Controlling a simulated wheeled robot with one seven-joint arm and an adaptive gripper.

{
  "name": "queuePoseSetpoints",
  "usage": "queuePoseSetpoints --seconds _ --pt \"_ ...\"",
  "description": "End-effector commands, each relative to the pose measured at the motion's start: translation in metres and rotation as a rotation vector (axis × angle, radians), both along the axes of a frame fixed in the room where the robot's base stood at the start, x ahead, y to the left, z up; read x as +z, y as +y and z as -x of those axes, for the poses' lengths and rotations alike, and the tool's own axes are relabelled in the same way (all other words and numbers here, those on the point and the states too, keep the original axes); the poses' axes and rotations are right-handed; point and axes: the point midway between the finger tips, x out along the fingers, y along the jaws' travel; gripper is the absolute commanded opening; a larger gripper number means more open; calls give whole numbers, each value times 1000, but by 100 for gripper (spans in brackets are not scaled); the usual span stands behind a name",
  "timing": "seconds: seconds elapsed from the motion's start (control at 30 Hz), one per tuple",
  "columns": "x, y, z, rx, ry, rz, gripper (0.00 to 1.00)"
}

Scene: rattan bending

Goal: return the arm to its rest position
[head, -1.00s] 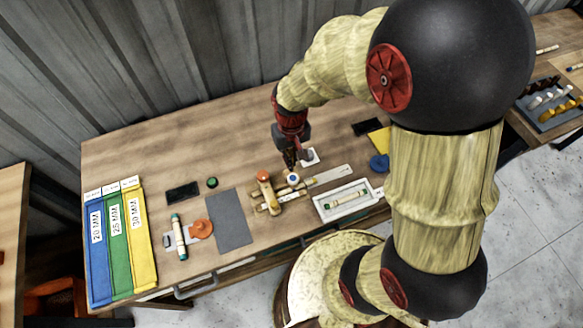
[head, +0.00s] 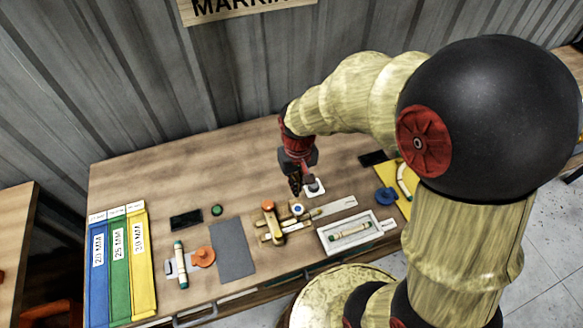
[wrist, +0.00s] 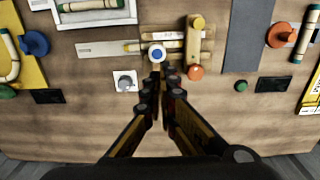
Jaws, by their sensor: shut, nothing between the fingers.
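My arm reaches from the right over the workbench (head: 130,180), bent at a big black joint, with my gripper (head: 297,192) pointing down above the bench. In the wrist view my gripper (wrist: 164,75) has its two fingers together at the tips, with nothing between them. The tips show just behind a round white knob with a blue centre (wrist: 157,54), part of a wooden jig (wrist: 193,40). I cannot tell the exact height between the tips and the knob.
A white tray (head: 325,239) with a cane piece lies right of the jig. A grey mat (head: 232,250), an orange disc (head: 204,257) and blue, green and yellow bins (head: 121,264) lie left. A corrugated wall (head: 150,70) stands behind the bench.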

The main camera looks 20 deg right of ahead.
Motion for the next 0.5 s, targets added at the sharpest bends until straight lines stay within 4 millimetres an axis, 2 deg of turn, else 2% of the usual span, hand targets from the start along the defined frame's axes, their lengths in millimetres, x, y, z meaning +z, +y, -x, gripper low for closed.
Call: queuePoseSetpoints --seconds 0.27,0.37,0.5 --pt "0 0 3 4 12 0 0" --pt "-3 -1 21 10 55 1 0" --pt "21 -2 45 17 33 1 0"
